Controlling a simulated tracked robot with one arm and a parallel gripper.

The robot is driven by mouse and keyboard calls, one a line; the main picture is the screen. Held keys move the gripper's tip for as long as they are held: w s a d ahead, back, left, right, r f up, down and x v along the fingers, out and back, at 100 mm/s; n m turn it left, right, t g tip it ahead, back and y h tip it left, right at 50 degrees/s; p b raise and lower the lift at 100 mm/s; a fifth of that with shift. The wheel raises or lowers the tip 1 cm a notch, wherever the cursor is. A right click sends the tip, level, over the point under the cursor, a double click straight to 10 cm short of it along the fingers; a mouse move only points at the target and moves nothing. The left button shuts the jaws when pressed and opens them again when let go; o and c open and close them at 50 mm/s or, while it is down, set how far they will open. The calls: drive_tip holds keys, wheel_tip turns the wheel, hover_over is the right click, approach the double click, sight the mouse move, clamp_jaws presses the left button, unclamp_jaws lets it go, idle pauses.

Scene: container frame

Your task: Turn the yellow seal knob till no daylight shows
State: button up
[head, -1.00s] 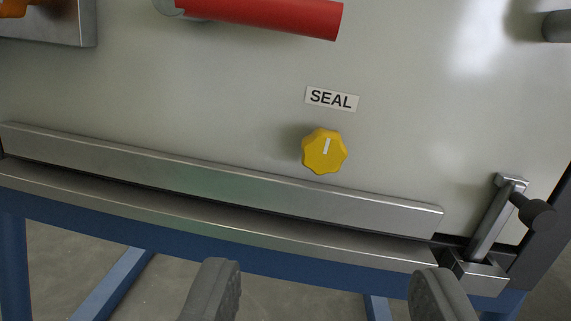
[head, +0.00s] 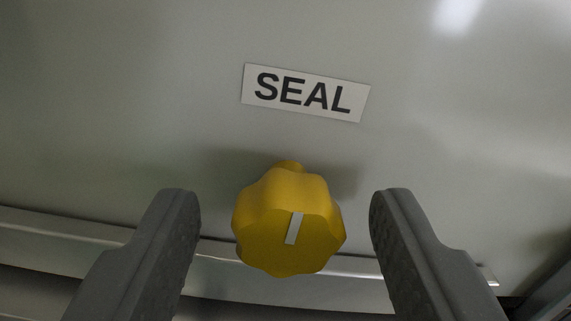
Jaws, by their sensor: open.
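The yellow seal knob (head: 275,240) is lobed and stands out from a pale grey panel. A short white mark on its face points up and slightly right. A white label (head: 305,92) reading SEAL is on the panel above it. My gripper (head: 285,205) is open, with one dark grey finger on each side of the knob. A gap shows between each finger and the knob, so neither appears to touch it. Whether daylight shows at the seal cannot be told in this view.
A metal strip (head: 95,233) runs across the panel below and behind the knob, partly hidden by my fingers. A dark edge shows at the lower right. The panel around the label is clear.

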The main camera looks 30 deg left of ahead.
drive_tip(key=shift+w+a, duration=0.25)
drive_tip(key=shift+w, duration=0.1)
drive_tip(key=c, duration=1)
drive_tip(key=shift+o, duration=0.2)
